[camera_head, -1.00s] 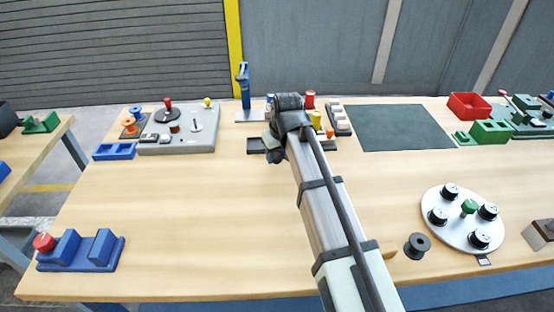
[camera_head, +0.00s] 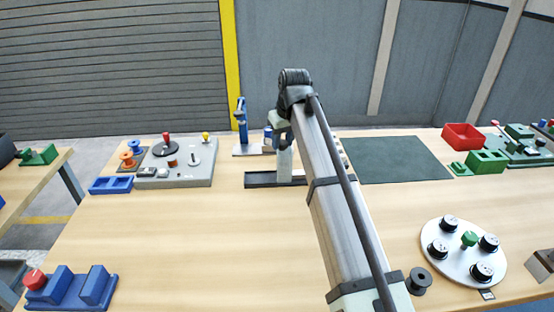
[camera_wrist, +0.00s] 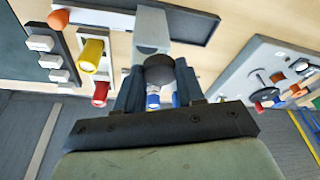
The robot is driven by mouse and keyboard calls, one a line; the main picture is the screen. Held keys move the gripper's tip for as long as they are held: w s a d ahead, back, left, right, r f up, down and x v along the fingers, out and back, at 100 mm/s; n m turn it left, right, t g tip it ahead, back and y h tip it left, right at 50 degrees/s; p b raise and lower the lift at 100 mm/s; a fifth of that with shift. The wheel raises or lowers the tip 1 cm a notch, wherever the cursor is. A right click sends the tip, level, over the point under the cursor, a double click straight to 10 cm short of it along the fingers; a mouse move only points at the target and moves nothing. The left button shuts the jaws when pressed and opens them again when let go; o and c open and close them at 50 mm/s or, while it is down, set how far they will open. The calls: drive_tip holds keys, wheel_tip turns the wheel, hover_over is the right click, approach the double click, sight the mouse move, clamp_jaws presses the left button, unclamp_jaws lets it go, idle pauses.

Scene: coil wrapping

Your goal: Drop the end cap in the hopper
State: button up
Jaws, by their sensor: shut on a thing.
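My gripper (camera_wrist: 158,92) is shut on a dark round piece (camera_wrist: 159,69), which looks like the end cap, in the wrist view. In the head view my gripper (camera_head: 279,126) is above a pale grey upright block (camera_head: 284,165) on a black tray (camera_head: 259,181). The grey block also shows just beyond the held piece in the wrist view (camera_wrist: 152,27); I cannot tell whether they touch. The held piece is not clear in the head view. A red open-topped bin (camera_head: 463,136) stands at the back right; I cannot tell for sure whether it is the hopper.
A grey panel with knobs (camera_head: 190,175) and a blue tray (camera_head: 111,185) are left. A blue upright stand (camera_head: 241,120) is behind. A dark green mat (camera_head: 396,159) and green block (camera_head: 487,162) are right. A round plate with black spools (camera_head: 462,252) is front right. The middle-left table is clear.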

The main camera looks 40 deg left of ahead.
drive_tip(key=shift+w+a+f, duration=0.2)
drive_tip(key=shift+w+f, duration=0.3)
drive_tip(key=shift+f, duration=0.15)
drive_tip(key=shift+w+a+f, duration=0.15)
drive_tip(key=shift+w+f, duration=0.35)
drive_tip(key=shift+f, duration=0.15)
drive_tip(key=shift+s+f, duration=0.1)
drive_tip(key=shift+f, duration=0.05)
idle(0.3)
drive_tip(key=o, duration=0.9)
drive_tip(key=shift+d, duration=0.1)
drive_tip(key=shift+o, duration=1)
drive_tip(key=shift+d, duration=0.1)
drive_tip(key=v, duration=1.4)
drive_tip(key=shift+a, duration=0.35)
drive_tip(key=shift+s, duration=0.1)
